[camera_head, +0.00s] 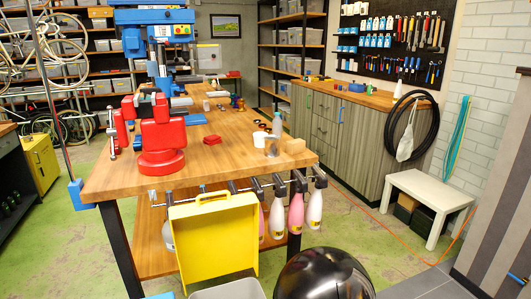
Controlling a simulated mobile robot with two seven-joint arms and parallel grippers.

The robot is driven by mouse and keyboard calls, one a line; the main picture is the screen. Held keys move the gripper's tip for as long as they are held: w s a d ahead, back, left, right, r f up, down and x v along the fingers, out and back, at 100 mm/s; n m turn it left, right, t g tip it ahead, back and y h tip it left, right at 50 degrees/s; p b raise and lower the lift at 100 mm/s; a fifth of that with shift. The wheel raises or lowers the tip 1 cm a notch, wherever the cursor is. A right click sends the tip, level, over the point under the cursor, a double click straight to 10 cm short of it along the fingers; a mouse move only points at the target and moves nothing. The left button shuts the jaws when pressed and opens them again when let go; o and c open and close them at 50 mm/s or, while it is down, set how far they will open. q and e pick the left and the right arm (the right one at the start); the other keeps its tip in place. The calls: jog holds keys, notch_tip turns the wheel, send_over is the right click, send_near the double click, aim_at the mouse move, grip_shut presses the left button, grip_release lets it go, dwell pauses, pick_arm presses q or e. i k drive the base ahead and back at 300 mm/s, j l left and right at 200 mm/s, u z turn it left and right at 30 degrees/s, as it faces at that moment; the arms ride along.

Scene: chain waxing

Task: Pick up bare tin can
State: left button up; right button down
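Neither of my grippers shows in the head view, so nothing is seen touching the can.
A red vise (161,140) stands at the bench's left. Spray bottles (296,208) hang under the front edge beside a yellow tray (214,235).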

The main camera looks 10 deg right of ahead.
aim_at(271, 142)
jog(key=z, duration=2.8)
jog(key=i+l+z, duration=0.15)
jog(key=i+z, duration=0.2)
jog(key=i+l+z, duration=0.1)
jog(key=z, duration=0.2)
jog(key=i+u, duration=0.45)
jog(key=i, duration=0.2)
jog(key=i+l+u, duration=0.1)
jog(key=i+u, duration=0.35)
jog(key=i, duration=0.15)
jog(key=i+u, duration=1.05)
jog(key=i+j+u, duration=0.1)
jog(key=i+u, duration=0.45)
jog(key=u, duration=0.25)
jog(key=i+u, duration=0.65)
jog(key=i, duration=1)
